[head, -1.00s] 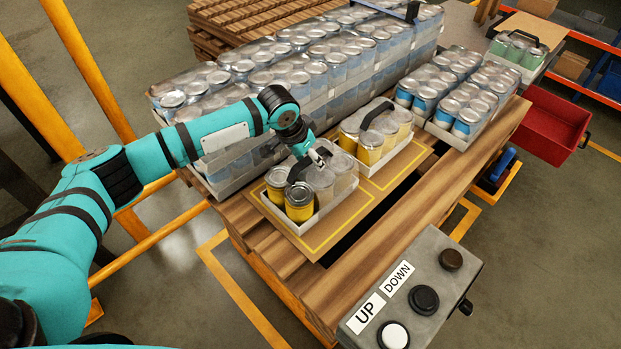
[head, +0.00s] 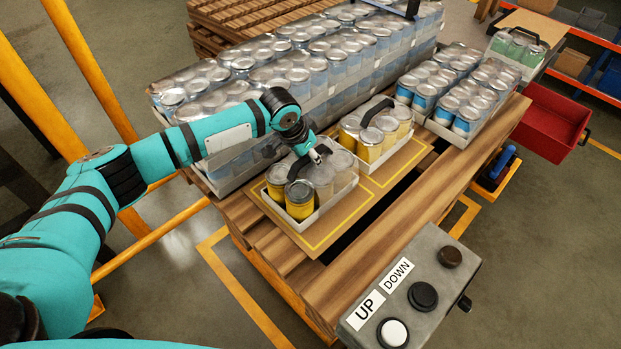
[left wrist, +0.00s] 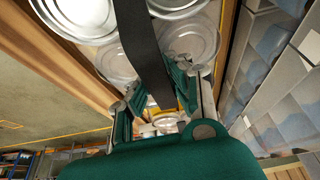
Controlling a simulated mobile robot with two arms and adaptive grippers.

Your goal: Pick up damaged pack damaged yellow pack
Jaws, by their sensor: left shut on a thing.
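The damaged yellow pack (head: 333,193) is a grey tray of yellow and pale cans with a dark strap handle. It sits at the near end of the pallet on a brown sheet with yellow outlines. My left gripper (head: 314,159) is over the pack and shut on its handle. In the left wrist view the dark handle strap (left wrist: 146,45) runs between the fingers of my left gripper (left wrist: 163,95), with can lids around it. A second yellow pack (head: 376,135) with a dark handle stands just behind. My right gripper is not in view.
Shrink-wrapped stacks of blue cans (head: 300,62) fill the pallet's back left. Smaller blue can packs (head: 462,92) stand at the right. A red bin (head: 552,118) is beyond the pallet. A grey UP/DOWN button box (head: 410,295) is in front. Bare planks (head: 430,190) lie between.

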